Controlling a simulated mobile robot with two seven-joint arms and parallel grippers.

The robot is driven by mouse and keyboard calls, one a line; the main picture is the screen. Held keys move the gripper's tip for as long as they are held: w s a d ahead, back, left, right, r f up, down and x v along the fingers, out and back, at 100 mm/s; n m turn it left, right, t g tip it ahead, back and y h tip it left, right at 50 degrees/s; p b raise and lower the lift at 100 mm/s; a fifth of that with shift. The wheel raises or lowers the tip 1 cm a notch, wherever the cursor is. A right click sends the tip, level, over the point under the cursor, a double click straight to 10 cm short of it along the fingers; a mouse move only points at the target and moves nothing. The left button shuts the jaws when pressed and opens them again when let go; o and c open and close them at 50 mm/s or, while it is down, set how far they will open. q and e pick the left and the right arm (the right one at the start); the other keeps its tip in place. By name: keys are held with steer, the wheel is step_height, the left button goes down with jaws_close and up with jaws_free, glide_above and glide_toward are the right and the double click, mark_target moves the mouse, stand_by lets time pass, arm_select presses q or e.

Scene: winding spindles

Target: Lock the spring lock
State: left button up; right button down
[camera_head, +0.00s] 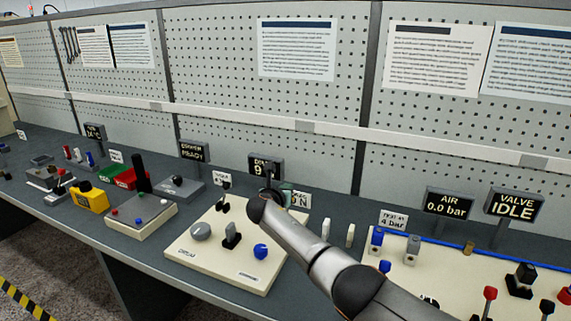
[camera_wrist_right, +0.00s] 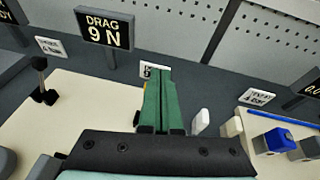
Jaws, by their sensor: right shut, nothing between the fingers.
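My right gripper (camera_head: 280,192) reaches over the back right part of a cream panel (camera_head: 205,262). In the right wrist view its green fingers (camera_wrist_right: 160,75) are shut together with nothing between them. The panel carries a grey knob (camera_head: 201,231), a black lever (camera_head: 232,235), a blue knob (camera_head: 261,251) and a small black post (camera_head: 223,203). I cannot tell which part is the spring lock; the gripper and arm hide part of the panel. A display reading "DRAG 9 N" (camera_wrist_right: 104,28) stands behind. My left gripper is not in view.
White upright pieces (camera_head: 350,235) stand right of my arm. Further right, another cream panel (camera_head: 450,275) holds blue and grey blocks and red-topped levers. A yellow box (camera_head: 89,198) and a panel with a black stick (camera_head: 140,173) stand left. A pegboard wall closes the back.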

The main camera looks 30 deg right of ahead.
step_height(320, 180, up, 7)
steer(key=s, duration=0.1)
steer(key=shift+s, duration=0.2)
steer(key=shift+a, duration=0.15)
stand_by(0.5)
